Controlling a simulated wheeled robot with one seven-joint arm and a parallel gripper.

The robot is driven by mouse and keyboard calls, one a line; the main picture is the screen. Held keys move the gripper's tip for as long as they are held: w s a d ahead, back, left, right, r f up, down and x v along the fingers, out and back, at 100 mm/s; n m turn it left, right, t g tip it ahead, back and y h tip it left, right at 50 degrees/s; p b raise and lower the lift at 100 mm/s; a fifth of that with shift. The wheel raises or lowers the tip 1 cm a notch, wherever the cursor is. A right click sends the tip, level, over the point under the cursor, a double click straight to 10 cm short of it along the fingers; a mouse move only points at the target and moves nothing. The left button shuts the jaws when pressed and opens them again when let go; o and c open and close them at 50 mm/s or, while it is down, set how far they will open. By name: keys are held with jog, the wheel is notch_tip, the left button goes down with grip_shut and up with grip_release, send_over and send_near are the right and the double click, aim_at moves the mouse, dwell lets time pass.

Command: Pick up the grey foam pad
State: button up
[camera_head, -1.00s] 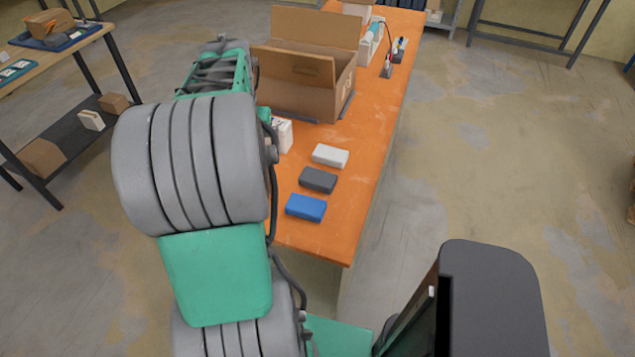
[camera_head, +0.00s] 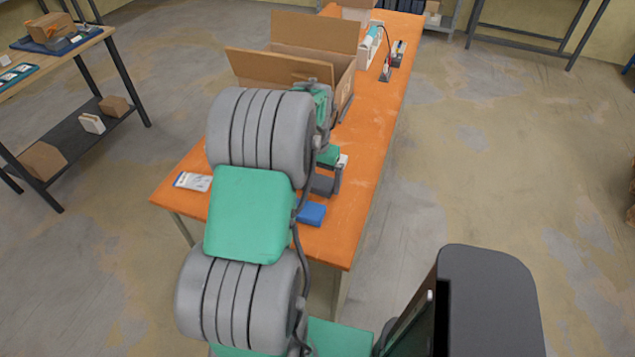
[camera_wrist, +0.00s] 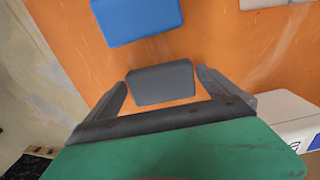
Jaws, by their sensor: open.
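The grey foam pad (camera_wrist: 162,83) lies flat on the orange table, dark grey, with my gripper (camera_wrist: 160,80) open around it in the wrist view. One finger is at each side of the pad, and I cannot tell whether either touches it. In the head view the grey pad (camera_head: 321,185) shows partly behind my arm and gripper. The blue pad (camera_head: 311,214) lies beside it on the near side and shows in the wrist view (camera_wrist: 137,18) too. A light pad (camera_head: 343,161) is mostly hidden by my gripper.
The orange table (camera_head: 365,150) holds an open cardboard box (camera_head: 312,40) farther back. A white labelled packet (camera_head: 192,181) lies at the table's left. A white and blue box (camera_wrist: 290,122) stands near my gripper in the wrist view. A shelf (camera_head: 75,128) stands at far left.

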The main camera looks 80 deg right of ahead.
jog(key=shift+c, duration=0.3)
jog(key=c, duration=1)
jog(key=shift+r, duration=0.15)
